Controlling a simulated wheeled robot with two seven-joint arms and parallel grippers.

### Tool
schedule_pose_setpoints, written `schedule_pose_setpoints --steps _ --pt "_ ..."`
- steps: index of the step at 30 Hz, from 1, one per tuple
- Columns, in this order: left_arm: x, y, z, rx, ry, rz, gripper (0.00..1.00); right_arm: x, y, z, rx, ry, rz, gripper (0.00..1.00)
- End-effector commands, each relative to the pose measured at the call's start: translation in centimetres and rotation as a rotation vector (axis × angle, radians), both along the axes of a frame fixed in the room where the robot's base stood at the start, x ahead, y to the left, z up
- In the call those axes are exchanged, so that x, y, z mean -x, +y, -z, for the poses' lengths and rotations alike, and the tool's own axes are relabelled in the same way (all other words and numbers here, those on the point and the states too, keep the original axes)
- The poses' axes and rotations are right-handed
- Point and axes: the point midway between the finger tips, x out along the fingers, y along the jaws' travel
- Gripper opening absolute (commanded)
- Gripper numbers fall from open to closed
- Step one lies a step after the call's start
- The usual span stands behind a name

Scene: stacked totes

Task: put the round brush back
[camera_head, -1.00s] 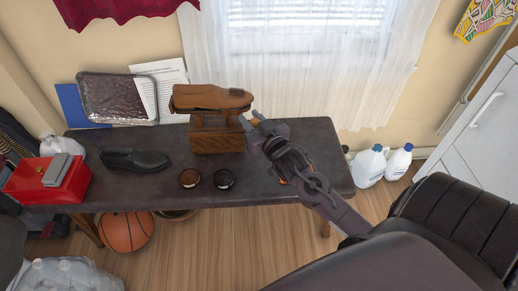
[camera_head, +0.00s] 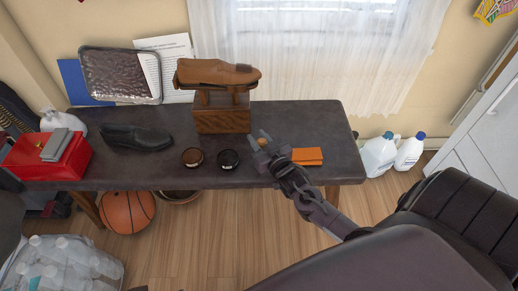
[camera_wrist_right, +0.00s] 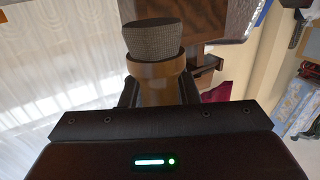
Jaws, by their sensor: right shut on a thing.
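My right gripper (camera_head: 262,138) is above the dark bench, in front of and to the right of the wooden shoe stand. It is shut on the round brush, which the right wrist view shows as a brown wooden body (camera_wrist_right: 155,80) with a grey textured round head (camera_wrist_right: 152,40). In the head view the brush is mostly hidden by the fingers. A brown tin (camera_head: 192,157) and a black tin (camera_head: 228,159) stand to the left of the gripper. An orange block (camera_head: 307,156) lies to its right. My left gripper is not in view.
A brown shoe (camera_head: 215,73) rests on the wooden stand (camera_head: 222,121).

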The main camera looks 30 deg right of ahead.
Motion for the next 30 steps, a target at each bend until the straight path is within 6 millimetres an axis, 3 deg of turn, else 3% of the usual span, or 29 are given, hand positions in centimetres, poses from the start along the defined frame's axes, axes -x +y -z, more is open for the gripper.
schedule_pose_setpoints --steps 3,7,20,21,25,30 --pt "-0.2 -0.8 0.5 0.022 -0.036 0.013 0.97 0.0 0.0 2.2 -0.001 0.001 0.001 0.0" --pt "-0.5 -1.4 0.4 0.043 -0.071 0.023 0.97 0.0 0.0 3.7 -0.001 0.001 0.0 0.0" --pt "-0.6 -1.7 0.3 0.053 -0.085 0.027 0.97 0.0 0.0 4.2 -0.001 0.0 0.0 0.0" --pt "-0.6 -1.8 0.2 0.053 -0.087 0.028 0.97 0.0 0.0 4.1 -0.001 0.0 0.0 0.33" --pt "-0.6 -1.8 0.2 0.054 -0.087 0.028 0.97 0.0 0.0 4.1 -0.001 0.0 0.0 0.5" --pt "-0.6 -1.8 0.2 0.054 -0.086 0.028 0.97 0.0 0.0 4.1 -0.001 0.0 0.0 0.5"
